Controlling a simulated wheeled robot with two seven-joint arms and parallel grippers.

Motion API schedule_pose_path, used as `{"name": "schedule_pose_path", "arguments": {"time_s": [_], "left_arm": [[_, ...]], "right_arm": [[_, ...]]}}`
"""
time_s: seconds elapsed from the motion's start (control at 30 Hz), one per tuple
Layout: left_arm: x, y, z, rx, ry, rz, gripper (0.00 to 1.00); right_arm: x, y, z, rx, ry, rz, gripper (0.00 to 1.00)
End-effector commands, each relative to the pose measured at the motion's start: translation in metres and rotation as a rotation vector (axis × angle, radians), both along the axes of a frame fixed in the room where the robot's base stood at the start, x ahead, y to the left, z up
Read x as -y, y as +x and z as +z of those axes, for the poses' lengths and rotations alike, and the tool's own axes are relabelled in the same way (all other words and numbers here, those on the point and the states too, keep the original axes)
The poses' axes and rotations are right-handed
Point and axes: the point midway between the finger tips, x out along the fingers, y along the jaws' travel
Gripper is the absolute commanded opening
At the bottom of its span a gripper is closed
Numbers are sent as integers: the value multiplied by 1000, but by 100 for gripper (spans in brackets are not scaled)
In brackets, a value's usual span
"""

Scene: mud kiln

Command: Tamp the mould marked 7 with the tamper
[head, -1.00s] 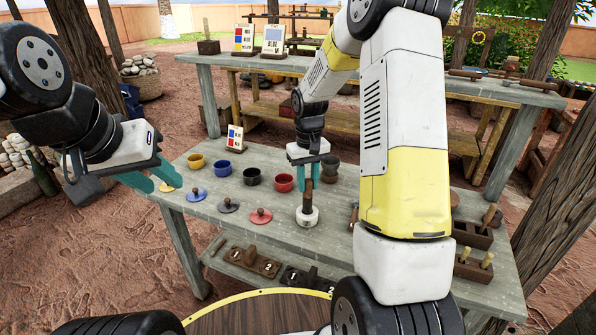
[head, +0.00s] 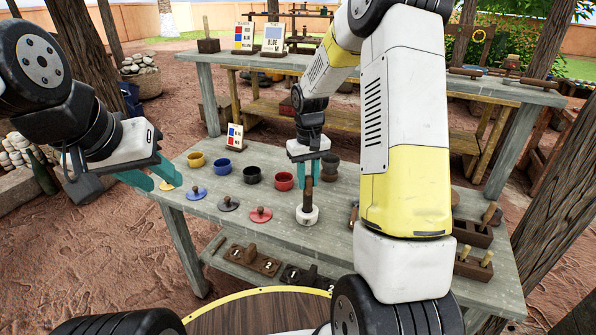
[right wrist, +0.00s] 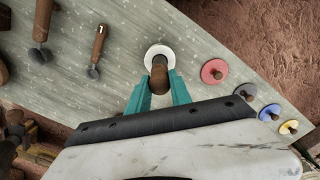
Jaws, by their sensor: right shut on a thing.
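My right gripper (head: 308,178) is shut on the brown handle of the tamper (head: 308,196), which stands upright over the table. The handle also shows between the teal fingers in the right wrist view (right wrist: 159,75). At the handle's foot is a round white piece (head: 307,216), seen as a white ring around the handle in the right wrist view (right wrist: 158,52). It bears a small dark mark that I cannot read surely, and I cannot tell how deep the tamper sits in it. My left gripper (head: 160,178) is open and empty at the table's left end.
Yellow, blue, black and red cups (head: 283,181) stand in a row left of the tamper, with knobbed lids (head: 261,215) before them. Dark cups (head: 330,165) stand behind it. Two handled tools (right wrist: 97,50) lie on the table (right wrist: 205,40). Numbered blocks (head: 250,260) sit below.

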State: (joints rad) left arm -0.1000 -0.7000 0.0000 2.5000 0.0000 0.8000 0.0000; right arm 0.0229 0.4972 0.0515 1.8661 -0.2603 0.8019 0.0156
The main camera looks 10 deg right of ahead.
Motion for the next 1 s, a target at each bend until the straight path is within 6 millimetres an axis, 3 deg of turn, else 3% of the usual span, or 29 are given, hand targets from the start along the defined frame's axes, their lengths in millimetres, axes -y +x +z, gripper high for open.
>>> {"name": "schedule_pose_path", "arguments": {"time_s": [1.0], "left_arm": [[0, 0, 0, 0, 0, 0, 36]], "right_arm": [[0, 1, 63, 4, 1, 1, 0]]}}
